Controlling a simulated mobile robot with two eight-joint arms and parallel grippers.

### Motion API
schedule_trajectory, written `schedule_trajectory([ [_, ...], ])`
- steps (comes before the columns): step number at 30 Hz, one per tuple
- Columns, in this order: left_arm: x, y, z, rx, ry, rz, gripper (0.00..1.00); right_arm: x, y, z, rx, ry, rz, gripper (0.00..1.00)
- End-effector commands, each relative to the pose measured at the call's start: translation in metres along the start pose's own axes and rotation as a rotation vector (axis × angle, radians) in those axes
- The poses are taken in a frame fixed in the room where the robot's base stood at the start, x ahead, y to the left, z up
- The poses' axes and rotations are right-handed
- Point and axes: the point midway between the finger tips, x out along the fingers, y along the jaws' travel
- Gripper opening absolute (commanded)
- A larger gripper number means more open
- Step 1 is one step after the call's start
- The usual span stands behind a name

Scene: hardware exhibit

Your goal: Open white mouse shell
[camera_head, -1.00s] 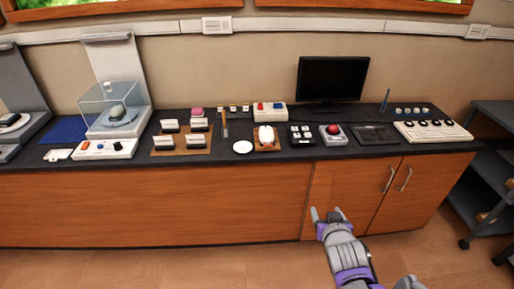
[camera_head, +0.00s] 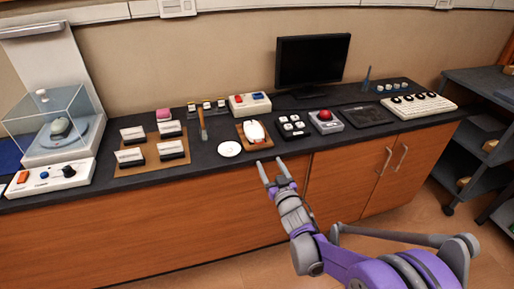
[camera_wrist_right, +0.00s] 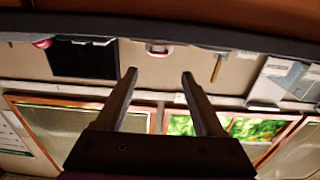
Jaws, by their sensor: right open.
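The white mouse (camera_head: 256,131) lies on a small brown tray (camera_head: 240,130) near the front edge of the dark counter, in the head view. Its shell looks closed, though it is small in the picture. My right gripper (camera_head: 271,164) is open and empty, in front of the counter and just below the tray in the picture. Its two fingers (camera_wrist_right: 160,78) also show apart in the right wrist view, with nothing between them. I cannot make out the mouse in the right wrist view. My left gripper is not in view.
A white round disc (camera_head: 229,149) lies left of the tray, with a hammer-like tool (camera_head: 203,126) behind it. A black key pad (camera_head: 292,128) and a red-ball device (camera_head: 325,121) stand to the right. A monitor (camera_head: 312,62) stands behind. The counter's front edge is close to my gripper.

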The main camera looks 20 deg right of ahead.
Motion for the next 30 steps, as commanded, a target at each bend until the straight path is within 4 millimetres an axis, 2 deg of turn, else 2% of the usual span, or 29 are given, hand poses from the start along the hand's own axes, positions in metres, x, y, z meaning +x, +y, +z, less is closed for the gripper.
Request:
schedule_trajectory([
  [9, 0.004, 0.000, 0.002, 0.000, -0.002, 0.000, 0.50, 0.059, 0.000, 0.001, 0.001, -0.002, 0.001, 0.70],
  [15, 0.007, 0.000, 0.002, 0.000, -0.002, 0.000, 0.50, 0.087, 0.000, 0.001, 0.000, -0.002, 0.001, 0.70],
  [20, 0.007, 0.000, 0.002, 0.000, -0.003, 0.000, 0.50, 0.097, 0.000, 0.001, 0.000, -0.002, 0.001, 0.70],
  [28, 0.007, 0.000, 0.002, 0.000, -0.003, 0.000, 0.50, 0.098, 0.000, 0.000, 0.000, -0.002, 0.001, 0.70],
  [30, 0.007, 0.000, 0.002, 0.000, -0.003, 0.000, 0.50, 0.098, 0.000, 0.000, 0.000, -0.002, 0.001, 0.59],
])
